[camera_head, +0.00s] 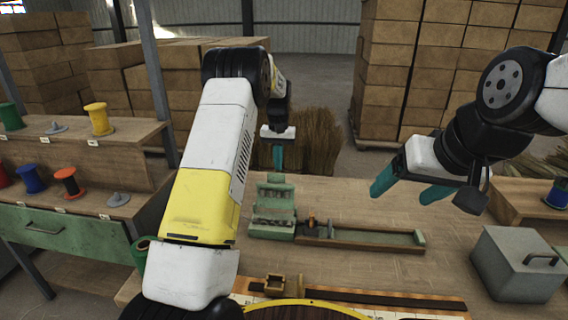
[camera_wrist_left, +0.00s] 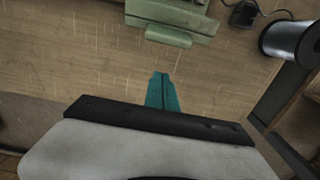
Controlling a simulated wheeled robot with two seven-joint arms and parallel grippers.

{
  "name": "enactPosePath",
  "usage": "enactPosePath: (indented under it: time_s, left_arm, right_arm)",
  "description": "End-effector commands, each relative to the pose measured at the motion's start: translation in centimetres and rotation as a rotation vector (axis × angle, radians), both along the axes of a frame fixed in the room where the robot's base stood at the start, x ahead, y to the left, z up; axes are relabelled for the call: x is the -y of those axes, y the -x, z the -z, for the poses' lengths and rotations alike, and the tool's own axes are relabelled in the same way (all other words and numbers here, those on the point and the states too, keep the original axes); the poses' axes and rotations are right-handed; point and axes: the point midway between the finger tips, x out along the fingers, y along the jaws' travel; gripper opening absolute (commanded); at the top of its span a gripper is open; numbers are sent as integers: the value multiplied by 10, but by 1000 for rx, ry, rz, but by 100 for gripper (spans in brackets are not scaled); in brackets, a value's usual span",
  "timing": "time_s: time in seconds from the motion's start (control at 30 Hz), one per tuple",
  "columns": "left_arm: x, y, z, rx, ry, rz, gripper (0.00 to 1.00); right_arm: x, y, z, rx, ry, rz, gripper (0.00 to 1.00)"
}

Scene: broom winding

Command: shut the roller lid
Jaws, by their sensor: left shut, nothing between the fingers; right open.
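The green roller unit (camera_head: 272,228) sits on the workbench in the middle of the head view. Its green lid (camera_head: 275,188) stands raised at the far side, and the rollers (camera_head: 272,212) are exposed. My left gripper (camera_head: 278,158) is shut and empty, its teal fingers pointing down just beyond the lid in the picture. In the left wrist view, its closed fingers (camera_wrist_left: 162,85) are apart from the green unit (camera_wrist_left: 175,15), with bare wood between. My right gripper (camera_head: 404,194) is open and empty, to the right above the bench.
A long wooden tray (camera_head: 370,237) extends right from the unit. A grey metal box (camera_head: 515,264) stands at the right. A spool shelf (camera_head: 75,165) is at the left. A silver spool (camera_wrist_left: 290,40) shows in the left wrist view. Bench surface (camera_head: 330,195) behind the tray is clear.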

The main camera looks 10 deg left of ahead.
Motion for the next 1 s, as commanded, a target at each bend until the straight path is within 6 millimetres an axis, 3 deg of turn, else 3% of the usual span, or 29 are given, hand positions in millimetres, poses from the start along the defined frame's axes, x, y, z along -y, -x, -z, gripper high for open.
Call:
enactPosePath:
  time_s: [0.03, 0.37, 1.0]
  left_arm:
    - [0, 1, 12, -4, 0, 0, 0]
    - [0, 35, -3, 0, 0, 1, 0]
    - [0, 42, -6, 29, 0, 1, 0]
  right_arm:
    - [0, 0, 0, 0, 0, 0, 76]
    - [0, 0, 0, 0, 0, 0, 76]
    - [0, 0, 0, 0, 0, 0, 76]
